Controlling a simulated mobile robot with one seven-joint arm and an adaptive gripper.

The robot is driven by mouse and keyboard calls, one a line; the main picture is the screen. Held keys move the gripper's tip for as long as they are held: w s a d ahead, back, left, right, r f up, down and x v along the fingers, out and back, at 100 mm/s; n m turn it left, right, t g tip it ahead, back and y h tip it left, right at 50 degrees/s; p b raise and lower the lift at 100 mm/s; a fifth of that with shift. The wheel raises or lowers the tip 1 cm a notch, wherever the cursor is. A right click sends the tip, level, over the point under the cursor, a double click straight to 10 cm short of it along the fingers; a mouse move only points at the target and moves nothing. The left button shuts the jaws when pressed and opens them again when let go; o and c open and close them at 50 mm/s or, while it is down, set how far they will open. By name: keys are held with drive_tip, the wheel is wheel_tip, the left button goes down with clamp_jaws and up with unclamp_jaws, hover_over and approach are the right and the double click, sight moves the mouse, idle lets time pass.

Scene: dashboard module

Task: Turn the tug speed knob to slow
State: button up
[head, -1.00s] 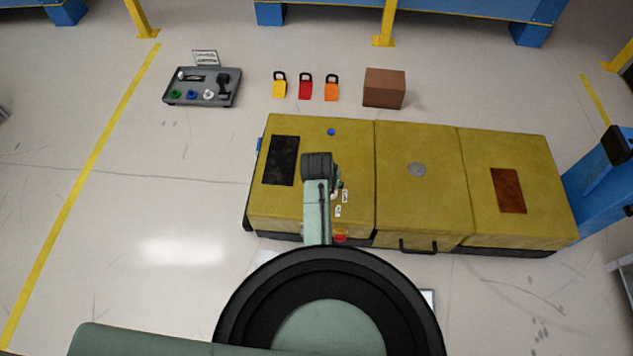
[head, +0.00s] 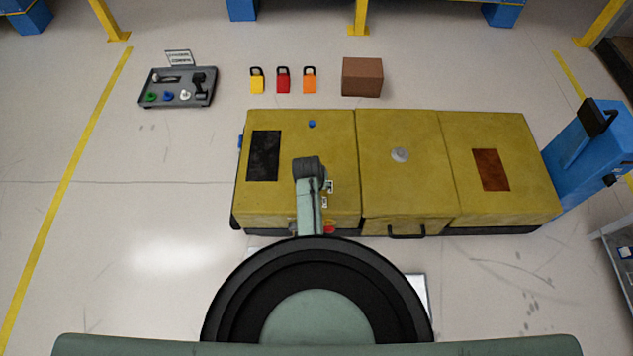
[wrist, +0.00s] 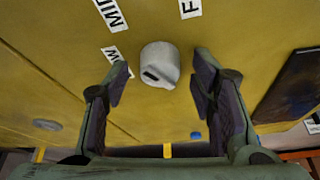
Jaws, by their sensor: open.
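The tug speed knob (wrist: 160,62) is a light grey round knob with a dark slot-like mark, on the yellow vehicle body. Around it in the wrist view are partly cropped white labels: one reading "MI" (wrist: 110,12), one starting with "F" (wrist: 190,8), and one ending in "W" (wrist: 113,54). My gripper (wrist: 160,84) is open, with one finger on each side of the knob and visible gaps to it. I cannot tell how far above the surface the fingertips are. In the head view my gripper (head: 308,170) is over the left yellow section and hides the knob.
The yellow vehicle (head: 405,195) carries a black panel (head: 264,156), a blue button (head: 312,124), a grey disc (head: 400,155) and a red button (head: 329,227). Behind it stand a tray (head: 177,99), padlocks (head: 283,84) and a brown box (head: 362,80). A blue post (head: 585,155) stands right.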

drive_tip(key=shift+c, duration=0.3)
drive_tip(key=c, duration=1.1)
drive_tip(key=shift+r+n, duration=0.1)
drive_tip(key=shift+n, duration=0.2)
drive_tip(key=shift+d+r+n+y+p, duration=0.1)
drive_tip(key=shift+n+y+p, duration=0.4)
drive_tip(key=shift+n+p, duration=0.4)
drive_tip(key=shift+d+n+y+p, duration=0.1)
drive_tip(key=shift+n+y+p, duration=0.45)
drive_tip(key=shift+n, duration=0.65)
drive_tip(key=n, duration=0.2)
drive_tip(key=n+y, duration=0.1)
drive_tip(key=n, duration=0.1)
drive_tip(key=shift+w+d+y, duration=0.1)
drive_tip(key=shift+y, duration=0.15)
drive_tip(key=shift+n+g+y, duration=0.4)
drive_tip(key=shift+n, duration=1.1)
